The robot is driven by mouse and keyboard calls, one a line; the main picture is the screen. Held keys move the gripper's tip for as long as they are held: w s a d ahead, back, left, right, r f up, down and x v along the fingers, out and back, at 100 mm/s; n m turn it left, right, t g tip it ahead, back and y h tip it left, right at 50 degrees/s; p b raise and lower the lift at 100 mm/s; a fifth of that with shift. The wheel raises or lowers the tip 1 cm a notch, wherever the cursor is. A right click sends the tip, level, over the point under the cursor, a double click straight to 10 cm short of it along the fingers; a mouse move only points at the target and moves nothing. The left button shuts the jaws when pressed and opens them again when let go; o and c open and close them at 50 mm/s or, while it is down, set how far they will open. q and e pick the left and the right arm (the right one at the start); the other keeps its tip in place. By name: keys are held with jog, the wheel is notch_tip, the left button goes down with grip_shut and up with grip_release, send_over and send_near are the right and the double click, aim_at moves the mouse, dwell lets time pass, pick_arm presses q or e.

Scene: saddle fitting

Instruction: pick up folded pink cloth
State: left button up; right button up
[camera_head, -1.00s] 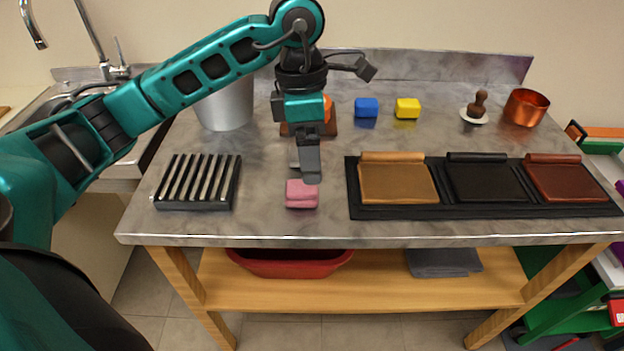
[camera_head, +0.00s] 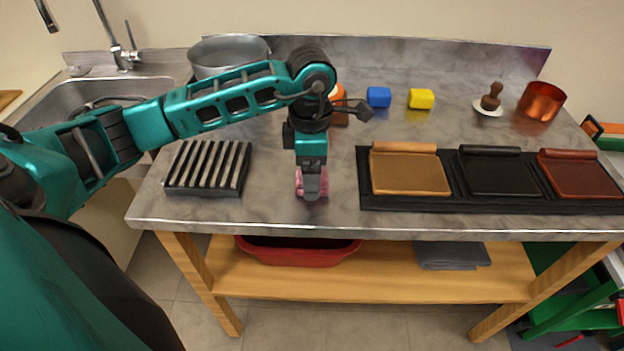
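The folded pink cloth (camera_head: 299,184) lies on the grey metal table near its front edge, between the slatted rack and the black mat. My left gripper (camera_head: 311,192) points straight down over the cloth and covers its middle. Pink shows on both sides of the finger. The fingers line up one behind the other, so I cannot tell whether they are open or shut on the cloth. My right gripper is not in view.
A dark slatted rack (camera_head: 208,167) stands to the left. A black mat (camera_head: 450,203) with tan, black and brown leather pieces lies to the right. A blue block (camera_head: 378,97), a yellow block (camera_head: 421,99) and a copper pot (camera_head: 541,101) stand farther back.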

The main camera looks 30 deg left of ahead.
pick_arm(q)
jog(key=shift+f, duration=0.95)
jog(key=c, duration=1.1)
jog(key=shift+r, duration=0.15)
notch_tip(320, 180, up, 20)
jog(key=shift+f+p, duration=0.1)
jog(key=shift+p, duration=0.9)
